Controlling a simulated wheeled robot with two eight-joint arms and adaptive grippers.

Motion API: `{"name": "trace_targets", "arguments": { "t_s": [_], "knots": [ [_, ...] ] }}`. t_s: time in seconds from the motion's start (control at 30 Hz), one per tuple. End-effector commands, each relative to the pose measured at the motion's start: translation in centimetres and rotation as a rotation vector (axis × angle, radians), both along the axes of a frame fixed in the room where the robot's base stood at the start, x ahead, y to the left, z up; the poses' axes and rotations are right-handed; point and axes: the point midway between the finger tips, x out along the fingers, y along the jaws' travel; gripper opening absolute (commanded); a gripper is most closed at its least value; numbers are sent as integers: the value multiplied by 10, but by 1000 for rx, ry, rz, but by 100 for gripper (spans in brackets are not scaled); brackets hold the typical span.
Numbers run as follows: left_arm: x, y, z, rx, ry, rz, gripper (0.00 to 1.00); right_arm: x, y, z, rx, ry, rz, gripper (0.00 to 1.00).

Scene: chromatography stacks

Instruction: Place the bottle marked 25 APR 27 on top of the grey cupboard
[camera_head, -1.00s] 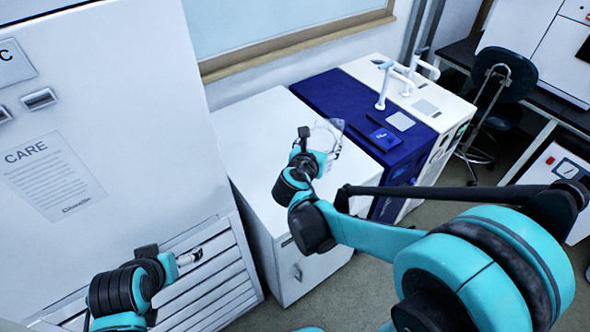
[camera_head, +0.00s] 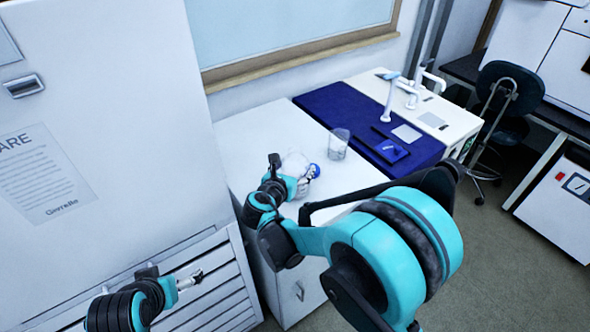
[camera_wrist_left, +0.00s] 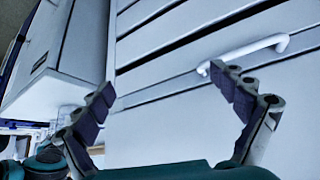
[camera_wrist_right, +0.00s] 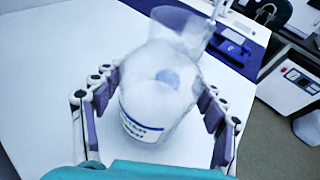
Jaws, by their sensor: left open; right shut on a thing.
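My right gripper (camera_head: 300,182) is shut on a clear bottle (camera_wrist_right: 158,98) with a blue cap (camera_head: 315,170). A white label with blue print faces the right wrist camera, but it is too blurred to read. The bottle is over the pale top of the low grey cupboard (camera_head: 262,137); I cannot tell whether its base touches it. The cupboard top also shows in the right wrist view (camera_wrist_right: 50,60). My left gripper (camera_head: 190,280) is open and empty in front of the slatted lower panel of the tall white cabinet. Its spread fingers show in the left wrist view (camera_wrist_left: 170,110).
A clear glass beaker (camera_head: 339,145) stands on the cupboard top, just beyond the bottle. A blue and white bench unit (camera_head: 350,110) adjoins the cupboard on the right. The tall cabinet (camera_head: 120,130) rises on the left. The cupboard top's left part is clear.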

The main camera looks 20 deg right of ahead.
Motion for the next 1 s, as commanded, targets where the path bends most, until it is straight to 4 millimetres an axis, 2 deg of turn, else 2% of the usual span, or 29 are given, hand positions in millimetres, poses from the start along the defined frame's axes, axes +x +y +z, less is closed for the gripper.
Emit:
{"name": "trace_targets", "arguments": {
  "t_s": [0.23,0.27,0.3,0.33,0.77,1.0],
  "knots": [
    [0,0,-3,0,0,0,96,0,0,-3,-1,0,0,12],
    [0,0,-2,0,0,0,96,0,0,-3,0,0,0,77],
    [0,0,-2,0,0,0,96,0,0,-2,0,0,0,87],
    [0,0,-2,0,0,0,96,0,0,-2,0,0,0,92],
    [0,0,4,0,0,0,96,-2,1,4,0,0,1,92],
    [0,0,18,0,0,0,96,-38,28,21,-1,1,6,92]
  ]
}}
